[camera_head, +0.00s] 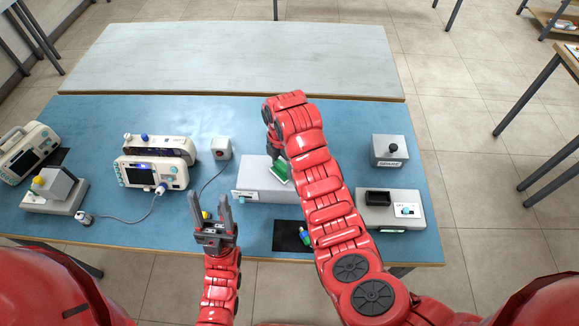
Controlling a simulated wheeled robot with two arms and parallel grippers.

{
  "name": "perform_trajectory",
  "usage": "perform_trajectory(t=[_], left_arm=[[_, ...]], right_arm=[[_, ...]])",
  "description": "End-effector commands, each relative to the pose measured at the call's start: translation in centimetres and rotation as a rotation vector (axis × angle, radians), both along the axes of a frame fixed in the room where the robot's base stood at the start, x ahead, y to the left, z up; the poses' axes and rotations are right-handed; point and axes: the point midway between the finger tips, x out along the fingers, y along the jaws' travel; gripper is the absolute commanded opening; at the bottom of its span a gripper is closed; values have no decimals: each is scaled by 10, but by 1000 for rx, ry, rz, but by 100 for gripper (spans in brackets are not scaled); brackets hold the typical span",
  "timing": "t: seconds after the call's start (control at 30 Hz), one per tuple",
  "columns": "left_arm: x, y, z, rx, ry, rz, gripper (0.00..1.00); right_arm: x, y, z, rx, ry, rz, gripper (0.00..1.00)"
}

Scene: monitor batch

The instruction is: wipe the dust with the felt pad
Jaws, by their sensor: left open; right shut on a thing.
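My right gripper (273,150) is over the grey box (252,183) in the middle of the blue table, largely hidden by my own red arm. It is shut on a green pad (277,173) with a pale edge, which looks like the felt pad. The pad is at the box's top; I cannot tell whether it touches. I cannot make out any dust; the arm covers part of the box. My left gripper (210,200) is open and empty, fingers pointing away from me, left of the box near the front of the table. A small yellow thing shows between its fingers.
Monitors (155,174) stand at the left, one cabled to a small sensor (84,217). A small box with a red button (221,149) is behind my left gripper. A black mat (287,236) lies in front. Grey devices (390,208) stand at the right.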

Motion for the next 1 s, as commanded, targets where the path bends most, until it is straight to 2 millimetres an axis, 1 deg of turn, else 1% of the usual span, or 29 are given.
perform_trajectory(t=[0.17, 0.4, 0.5, 0.67, 0.9, 1.0], left_arm=[[0, 0, -5, 0, 0, 0, 54], [0, 0, -18, 0, 0, 0, 54], [0, 0, -18, 0, 0, 0, 54], [0, 0, -13, 0, 0, 0, 54], [0, 0, 3, 0, 0, 0, 54], [0, 0, 6, 0, 0, 0, 54]], right_arm=[[0, 6, -2, -1, 1, 0, 7], [-2, 25, -6, 0, 6, 3, 7], [-2, 28, -4, -1, 6, 1, 7], [-2, 27, -2, -3, 6, 1, 7], [-1, 9, 3, -2, 4, -1, 7], [-1, 3, 3, -1, 3, -1, 7]])
